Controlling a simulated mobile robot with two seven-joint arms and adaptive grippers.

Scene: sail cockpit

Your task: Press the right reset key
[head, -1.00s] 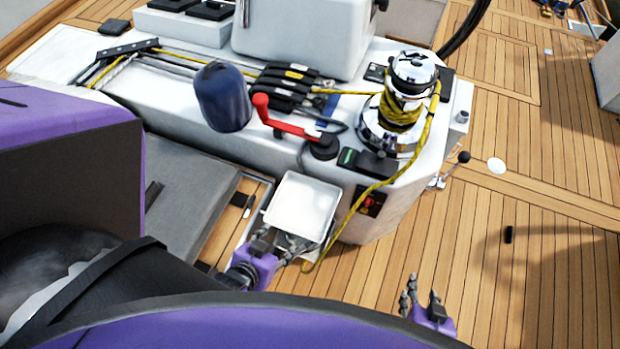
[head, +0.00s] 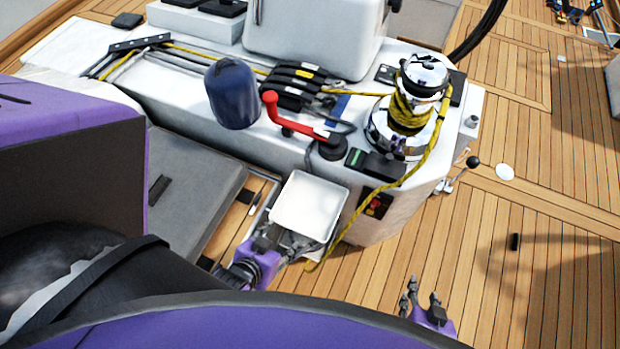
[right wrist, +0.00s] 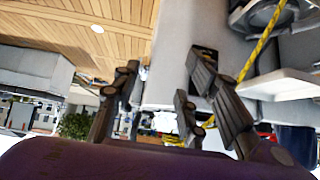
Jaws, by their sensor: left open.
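A dark panel (head: 375,203) with a red and yellow part is set in the side of the white console. A black box (head: 376,163) with a green-marked end sits on the console top above it. I cannot make out which part is the right reset key. My right gripper (head: 424,299) is open and empty, in front of and below the panel, well apart from it. Its spread fingers also show in the right wrist view (right wrist: 163,85). My left gripper (head: 280,243) is open at the near edge of a white tray (head: 306,207); I cannot tell whether it touches the tray.
A chrome winch (head: 422,75) wrapped in yellow rope (head: 409,180) stands on the console; the rope hangs down past the panel. A red-handled lever (head: 291,122) and a blue cylinder (head: 232,94) are further left. Wooden deck (head: 470,260) lies mostly clear at right.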

